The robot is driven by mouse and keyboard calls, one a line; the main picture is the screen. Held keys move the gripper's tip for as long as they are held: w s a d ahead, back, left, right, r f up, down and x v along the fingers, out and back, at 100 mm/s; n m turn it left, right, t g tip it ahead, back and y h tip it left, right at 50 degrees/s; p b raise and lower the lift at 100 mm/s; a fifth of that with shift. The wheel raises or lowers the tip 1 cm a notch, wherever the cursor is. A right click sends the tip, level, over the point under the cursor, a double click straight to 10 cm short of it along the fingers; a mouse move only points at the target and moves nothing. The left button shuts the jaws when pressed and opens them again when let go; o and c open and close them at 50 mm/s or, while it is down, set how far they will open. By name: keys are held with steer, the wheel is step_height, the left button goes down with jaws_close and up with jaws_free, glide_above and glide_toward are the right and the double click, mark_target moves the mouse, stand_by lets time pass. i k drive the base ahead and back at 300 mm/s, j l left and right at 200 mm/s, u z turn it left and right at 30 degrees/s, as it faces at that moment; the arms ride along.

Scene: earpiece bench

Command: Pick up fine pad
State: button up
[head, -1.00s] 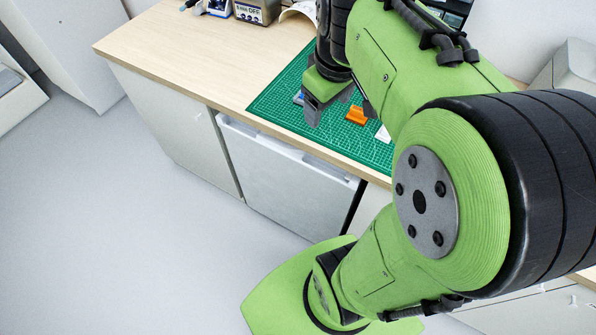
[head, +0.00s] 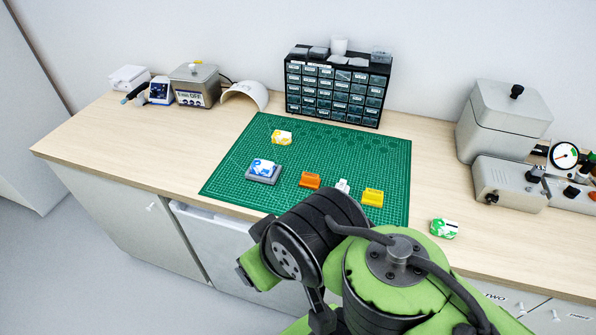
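Three small blocks stand in a row on the green cutting mat (head: 234,188): an orange block (head: 310,180), a small white piece (head: 343,187) and a yellow block (head: 372,198). No readable label shows which one is the fine pad. A blue-and-white piece (head: 263,167) sits on a grey base to their left. A yellow-and-white piece (head: 281,137) lies farther back on the mat. My arm is folded in front of the bench's near edge, and my gripper's fingers cannot be seen.
A green-and-white piece (head: 444,229) lies on the wood right of the mat. A drawer cabinet (head: 339,92) stands behind the mat. A grey lidded machine (head: 503,120) and a gauge (head: 564,156) are at right. The mat's back half is mostly clear.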

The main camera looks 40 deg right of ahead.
mark_target(341, 185)
steer(key=z, duration=1.6)
